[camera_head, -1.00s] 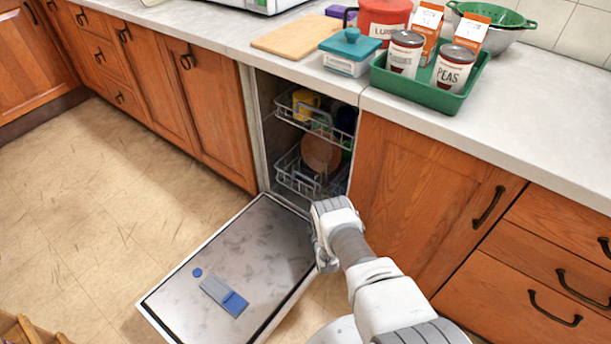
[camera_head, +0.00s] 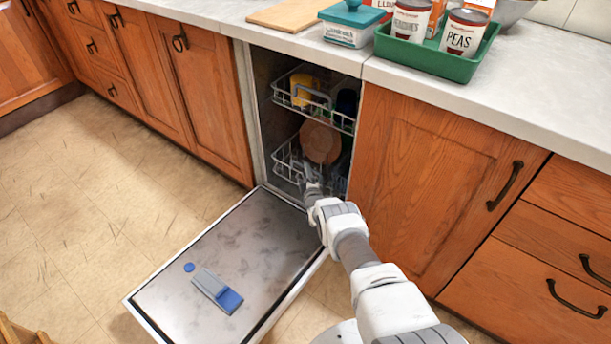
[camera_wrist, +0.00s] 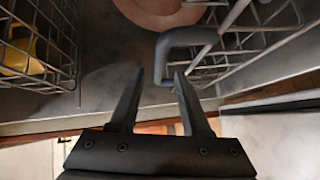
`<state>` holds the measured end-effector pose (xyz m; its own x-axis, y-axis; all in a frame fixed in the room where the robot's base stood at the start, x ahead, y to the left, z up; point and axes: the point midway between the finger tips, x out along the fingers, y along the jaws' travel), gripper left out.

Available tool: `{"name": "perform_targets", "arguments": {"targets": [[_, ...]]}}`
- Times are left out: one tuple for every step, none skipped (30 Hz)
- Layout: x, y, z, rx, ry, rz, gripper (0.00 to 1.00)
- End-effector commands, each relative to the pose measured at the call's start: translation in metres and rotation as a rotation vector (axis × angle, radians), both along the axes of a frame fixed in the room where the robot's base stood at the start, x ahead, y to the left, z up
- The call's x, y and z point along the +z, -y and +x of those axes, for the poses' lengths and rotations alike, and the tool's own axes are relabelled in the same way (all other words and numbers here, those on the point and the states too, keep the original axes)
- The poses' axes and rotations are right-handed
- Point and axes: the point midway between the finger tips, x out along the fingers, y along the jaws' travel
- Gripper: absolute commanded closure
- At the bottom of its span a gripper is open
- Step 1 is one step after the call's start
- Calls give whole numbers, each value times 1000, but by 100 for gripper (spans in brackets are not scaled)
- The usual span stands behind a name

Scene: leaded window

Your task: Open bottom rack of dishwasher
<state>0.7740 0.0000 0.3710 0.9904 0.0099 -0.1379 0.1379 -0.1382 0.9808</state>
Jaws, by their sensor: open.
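The dishwasher's bottom rack (camera_head: 288,166) is a white wire basket inside the cabinet, holding a brown round plate (camera_head: 320,142). In the wrist view the rack (camera_wrist: 265,45) is at the upper right, with its grey loop handle (camera_wrist: 188,37) facing my gripper. My gripper (camera_head: 312,175) reaches the front of this rack. In the wrist view my gripper (camera_wrist: 159,75) is open, and the lower end of the handle appears between or just beyond its fingertips. I cannot tell if they touch. The door (camera_head: 235,265) lies folded down.
The top rack (camera_head: 325,112) is inside, holding a yellow cup (camera_head: 303,90). A blue-grey detergent piece (camera_head: 217,290) is on the door's inner face. Cabinets flank the opening. A green tray (camera_head: 435,52) with cans stands on the counter. Floor at left is clear.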

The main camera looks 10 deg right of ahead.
Motion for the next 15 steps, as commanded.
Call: {"name": "perform_targets", "arguments": {"targets": [[-5, 0, 5, 0, 2, 0, 53], [-5, 0, 8, 0, 2, 0, 53], [-5, 0, 11, 0, 2, 0, 53], [-5, 0, 13, 0, 2, 0, 53], [-5, 0, 15, 0, 1, 0, 53], [-5, 0, 17, 0, 2, 0, 53], [-4, 0, 18, 0, 2, 0, 53], [-4, 0, 19, 0, 1, 0, 53], [-4, 0, 20, 0, 1, 0, 53], [-4, 0, 21, 0, 0, 0, 53], [-3, 0, 21, 0, 0, 0, 53], [-3, 0, 22, -1, 0, 0, 53], [-3, 0, 22, -1, 0, 0, 53], [-3, 0, 22, -1, 0, 0, 53], [-3, 0, 22, 0, 0, 0, 53]]}}
